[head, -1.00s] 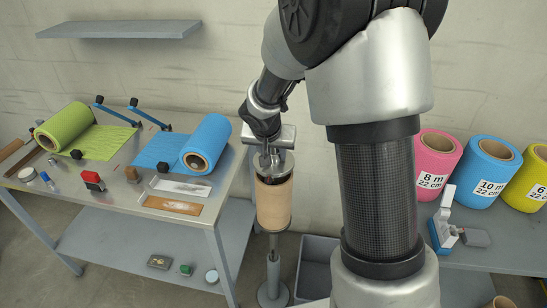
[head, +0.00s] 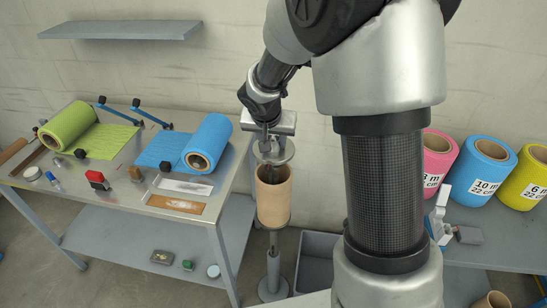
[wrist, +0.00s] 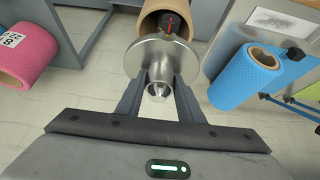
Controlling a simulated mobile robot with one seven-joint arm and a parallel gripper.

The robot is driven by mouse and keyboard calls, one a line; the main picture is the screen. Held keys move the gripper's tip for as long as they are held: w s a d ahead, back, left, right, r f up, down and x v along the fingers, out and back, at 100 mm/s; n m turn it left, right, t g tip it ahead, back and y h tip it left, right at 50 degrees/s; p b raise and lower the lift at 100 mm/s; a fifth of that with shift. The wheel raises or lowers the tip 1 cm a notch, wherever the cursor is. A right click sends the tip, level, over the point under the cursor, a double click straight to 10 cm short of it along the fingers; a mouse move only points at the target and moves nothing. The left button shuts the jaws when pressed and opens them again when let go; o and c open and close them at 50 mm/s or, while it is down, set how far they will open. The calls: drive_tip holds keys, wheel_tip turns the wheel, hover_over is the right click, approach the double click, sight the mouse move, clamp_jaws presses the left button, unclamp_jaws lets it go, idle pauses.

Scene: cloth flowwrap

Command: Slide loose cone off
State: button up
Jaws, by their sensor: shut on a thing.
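The loose cone (head: 275,153) is a silver metal piece with a wide round flange. My gripper (head: 269,130) is shut on it, above the upright brown cardboard core (head: 273,205). The core's open top shows, with the cone apart from it. In the wrist view, my gripper's two fingers (wrist: 160,88) close on the cone's narrow end, and its flange (wrist: 140,58) faces the core (wrist: 149,22). A dark shaft end with a red mark (wrist: 169,22) shows inside the core's mouth.
The core stands on a grey post (head: 273,268) between a left steel table (head: 120,195) with green and blue rolls and a right bench (head: 500,250) with pink, blue and yellow rolls. A grey bin (head: 315,262) sits on the floor close by.

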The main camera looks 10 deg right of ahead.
drive_tip(key=shift+r+p, duration=2.25)
drive_tip(key=shift+r, duration=4.6)
